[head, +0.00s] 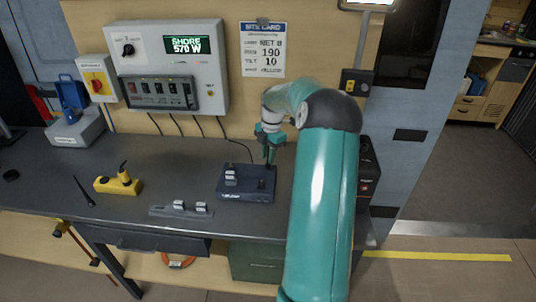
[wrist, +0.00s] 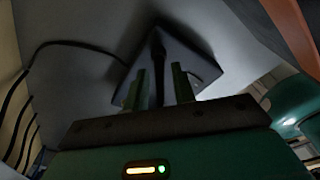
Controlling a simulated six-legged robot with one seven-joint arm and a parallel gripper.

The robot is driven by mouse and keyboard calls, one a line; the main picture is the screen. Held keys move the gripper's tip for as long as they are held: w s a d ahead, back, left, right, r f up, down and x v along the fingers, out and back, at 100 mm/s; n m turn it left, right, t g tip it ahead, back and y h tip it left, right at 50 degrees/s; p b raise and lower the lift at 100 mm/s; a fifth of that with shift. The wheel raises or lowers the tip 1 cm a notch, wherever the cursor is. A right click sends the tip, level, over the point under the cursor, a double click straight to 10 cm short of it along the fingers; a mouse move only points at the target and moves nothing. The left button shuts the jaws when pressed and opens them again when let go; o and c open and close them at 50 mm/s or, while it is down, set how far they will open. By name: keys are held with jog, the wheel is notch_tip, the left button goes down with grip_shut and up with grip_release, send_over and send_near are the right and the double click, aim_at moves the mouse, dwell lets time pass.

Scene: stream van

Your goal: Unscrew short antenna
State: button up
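A dark antenna (wrist: 158,62) stands on a dark box (head: 235,193) on the bench. In the wrist view the box (wrist: 182,52) lies behind the fingertips. My gripper (head: 268,156) points down over the box's right rear part. In the wrist view my gripper's two green fingers (wrist: 162,86) stand apart, one on each side of the antenna. A gap shows between the antenna and the fingers, so they look open around it. In the head view the antenna is mostly hidden by the gripper.
A grey holder (head: 181,210) with white pieces sits near the front edge. A control panel (head: 168,65) hangs on the wall behind. A cable runs to the box.

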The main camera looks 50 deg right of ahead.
jog(key=m, duration=0.3)
jog(key=shift+m, duration=0.5)
jog(key=m, duration=0.3)
jog(key=shift+w+m+t, duration=0.1)
jog(key=shift+m+t, duration=0.3)
jog(key=m, duration=0.3)
jog(key=shift+m+h, duration=0.3)
jog(key=shift+h, duration=0.1)
jog(key=shift+d+m, duration=0.1)
jog(key=shift+m, duration=0.2)
